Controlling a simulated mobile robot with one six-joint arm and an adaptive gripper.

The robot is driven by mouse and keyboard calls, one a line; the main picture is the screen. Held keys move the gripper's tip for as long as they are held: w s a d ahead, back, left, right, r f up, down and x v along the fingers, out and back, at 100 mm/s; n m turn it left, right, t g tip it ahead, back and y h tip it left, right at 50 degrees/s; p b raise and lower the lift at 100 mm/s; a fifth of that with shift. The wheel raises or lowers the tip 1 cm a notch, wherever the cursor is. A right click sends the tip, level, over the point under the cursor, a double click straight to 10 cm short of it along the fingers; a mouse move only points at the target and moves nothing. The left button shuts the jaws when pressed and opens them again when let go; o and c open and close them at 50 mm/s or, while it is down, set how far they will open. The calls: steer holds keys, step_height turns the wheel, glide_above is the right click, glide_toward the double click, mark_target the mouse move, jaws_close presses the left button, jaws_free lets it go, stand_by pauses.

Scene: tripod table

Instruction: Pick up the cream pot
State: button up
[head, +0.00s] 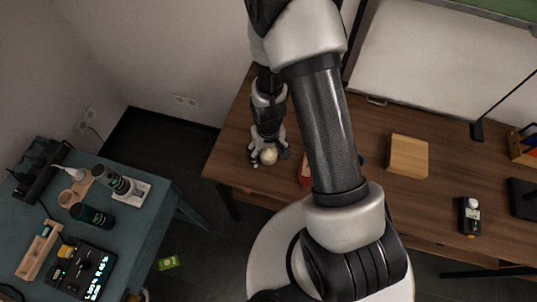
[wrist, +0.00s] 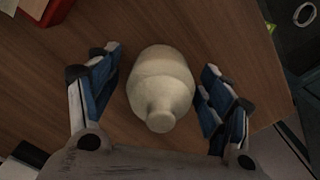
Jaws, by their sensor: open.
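The cream pot (wrist: 160,84) is a rounded, pale vessel with a narrow knob-like end toward the bottom of the wrist view. In the head view the cream pot (head: 268,156) shows as a small pale shape on the brown wooden table (head: 232,170), near its left end. My gripper (wrist: 161,75) is open, with one blue-padded finger on each side of the pot and a visible gap on both sides. In the head view my gripper (head: 268,158) is over the pot and partly hides it.
A red object (head: 305,169) lies right of the pot, partly behind my arm. A wooden block (head: 408,156) and a dark handheld device (head: 469,216) are farther right. A teal table (head: 150,222) with bottles stands at left. The table edge is close to the pot.

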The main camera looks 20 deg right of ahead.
steer(key=shift+r, duration=0.1)
steer(key=shift+c, duration=0.5)
steer(key=c, duration=1.2)
